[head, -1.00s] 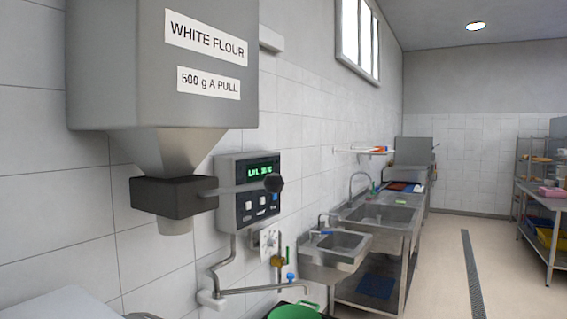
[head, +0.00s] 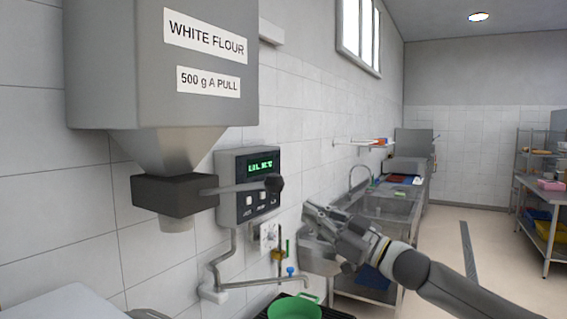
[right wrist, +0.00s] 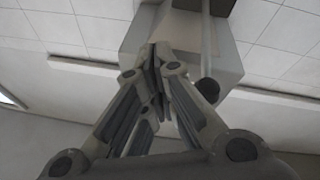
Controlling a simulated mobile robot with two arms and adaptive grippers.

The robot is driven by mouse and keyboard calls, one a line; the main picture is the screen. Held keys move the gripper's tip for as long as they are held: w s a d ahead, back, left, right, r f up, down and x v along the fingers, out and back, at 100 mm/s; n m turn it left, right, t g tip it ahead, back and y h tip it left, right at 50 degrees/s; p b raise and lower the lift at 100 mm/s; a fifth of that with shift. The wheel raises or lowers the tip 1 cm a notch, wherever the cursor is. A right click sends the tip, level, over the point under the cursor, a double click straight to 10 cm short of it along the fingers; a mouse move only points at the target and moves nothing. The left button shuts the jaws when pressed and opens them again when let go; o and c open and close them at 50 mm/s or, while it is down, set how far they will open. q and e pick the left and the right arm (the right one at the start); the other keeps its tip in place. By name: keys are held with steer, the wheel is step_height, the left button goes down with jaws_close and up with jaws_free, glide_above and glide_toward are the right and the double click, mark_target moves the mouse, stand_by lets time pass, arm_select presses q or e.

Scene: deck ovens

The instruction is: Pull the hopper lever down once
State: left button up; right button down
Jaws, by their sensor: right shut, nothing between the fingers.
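The flour hopper (head: 150,80) hangs on the left, labelled "WHITE FLOUR" and "500 g A PULL". Under its cone is a dark block (head: 174,195) with a pale spout below. The hopper lever (head: 240,188) sticks out from this block to the right, about level, ending in a dark round knob (head: 274,184). My right gripper (head: 310,210) is shut and empty, to the right of the knob and a little lower, apart from it in the picture. In the right wrist view the shut fingers (right wrist: 155,60) point towards the hopper (right wrist: 190,40), with the dark knob (right wrist: 208,90) to their right. My left gripper is not in view.
A control box (head: 248,190) with a green display is on the wall behind the lever. Below are a pipe tap (head: 250,284) and a green container (head: 294,308). Sinks (head: 385,207) stand along the wall. A shelf table (head: 545,200) is at the far right.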

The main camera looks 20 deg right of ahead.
steer(key=s+a+r+n+g+y, duration=0.1)
steer(key=s+r+n+g+y, duration=0.2)
steer(key=s+r, duration=0.7)
steer(key=shift+s+r+y+p, duration=0.3)
steer(key=shift+s+r, duration=0.05)
steer(key=shift+r, duration=0.5)
steer(key=shift+w+a, duration=0.1)
steer(key=shift+a, duration=0.05)
steer(key=p+x, duration=0.4)
steer(key=x, duration=0.6)
steer(key=f, duration=0.2)
steer(key=w+d+f, duration=0.1)
steer(key=shift+f, duration=0.35)
